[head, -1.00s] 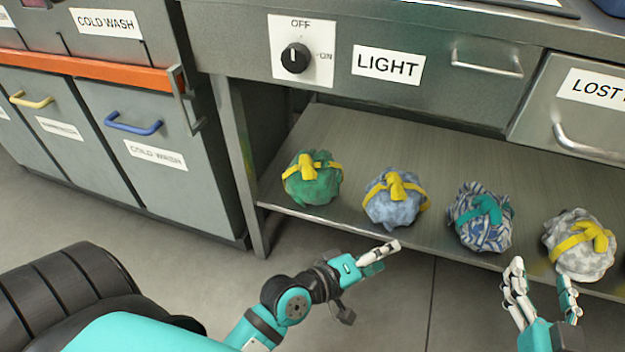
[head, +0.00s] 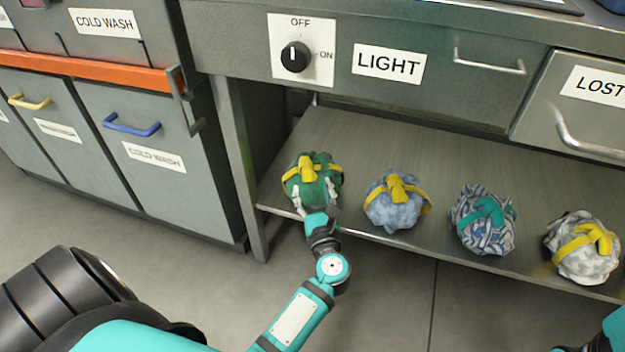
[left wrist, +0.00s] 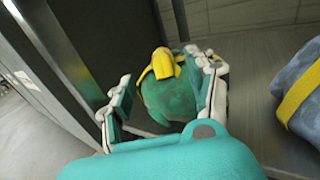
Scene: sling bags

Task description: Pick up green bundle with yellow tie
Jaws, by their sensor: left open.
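The green bundle with a yellow tie (head: 312,172) sits at the left end of the metal shelf. It also shows in the left wrist view (left wrist: 170,98), with its yellow knot (left wrist: 163,64) on top. My left gripper (head: 315,196) is open at the bundle's front, with one finger on each side of it. In the left wrist view the gripper's fingers (left wrist: 160,98) stand apart; the right finger lies close along the bundle and a gap shows at the left finger. Contact cannot be told. Only a bit of my right arm shows at the bottom right; its gripper is out of view.
A blue bundle with yellow tie (head: 396,200), a striped bundle with teal tie (head: 483,220) and a grey patterned bundle with yellow tie (head: 582,248) line the shelf (head: 365,150) to the right. A shelf leg (head: 243,160) stands left. The LIGHT drawer (head: 420,75) overhangs.

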